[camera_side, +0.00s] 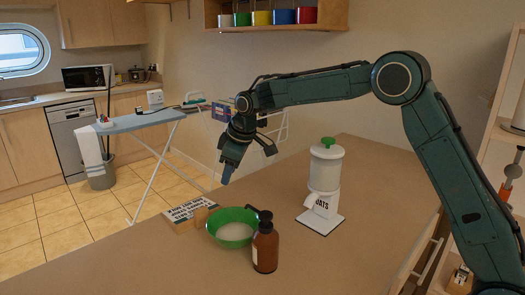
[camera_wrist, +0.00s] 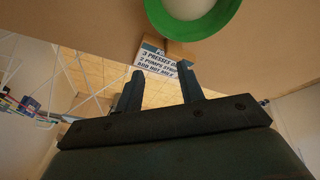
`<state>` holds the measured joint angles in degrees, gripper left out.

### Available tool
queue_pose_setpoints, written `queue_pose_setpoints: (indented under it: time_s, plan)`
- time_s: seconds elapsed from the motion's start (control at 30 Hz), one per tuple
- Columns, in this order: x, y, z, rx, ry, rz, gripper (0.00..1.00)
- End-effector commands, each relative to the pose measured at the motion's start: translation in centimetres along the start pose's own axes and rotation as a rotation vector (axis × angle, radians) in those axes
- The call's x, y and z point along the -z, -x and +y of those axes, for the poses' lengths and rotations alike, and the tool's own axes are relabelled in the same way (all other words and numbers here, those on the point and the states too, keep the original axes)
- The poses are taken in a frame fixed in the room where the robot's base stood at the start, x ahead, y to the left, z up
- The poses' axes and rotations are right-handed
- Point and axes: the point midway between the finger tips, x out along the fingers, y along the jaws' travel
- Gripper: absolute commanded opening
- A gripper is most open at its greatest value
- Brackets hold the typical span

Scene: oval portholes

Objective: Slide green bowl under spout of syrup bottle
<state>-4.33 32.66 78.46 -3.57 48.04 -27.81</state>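The green bowl (camera_side: 220,236) stands on the counter with pale contents inside; its green rim also shows at the top of the wrist view (camera_wrist: 228,22). The brown syrup bottle (camera_side: 265,250) with a black pump top stands upright at the bowl's front right. Its spout (camera_side: 251,208) points left and overlaps the bowl's right rim in the side view; whether it is over the bowl I cannot tell. My gripper (camera_side: 227,175) is in the air above the bowl's far side, apart from it. In the wrist view my gripper's fingers (camera_wrist: 162,88) are spread with nothing between them.
A white oats dispenser (camera_side: 325,170) with a green knob stands right of the bowl. A printed card (camera_side: 184,212) with a wooden block (camera_side: 201,216) lies behind the bowl, near the counter's edge. The counter (camera_side: 350,255) is clear at front right.

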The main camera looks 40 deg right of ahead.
Motion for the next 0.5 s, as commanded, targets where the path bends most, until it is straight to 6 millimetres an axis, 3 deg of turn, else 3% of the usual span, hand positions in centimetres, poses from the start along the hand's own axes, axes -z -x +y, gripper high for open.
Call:
queue_pose_setpoints:
  time_s: [0.5]
  plan:
    - [-4.4, 0.9, 0.0, 0.032, 0.559, 0.078, 0.38]
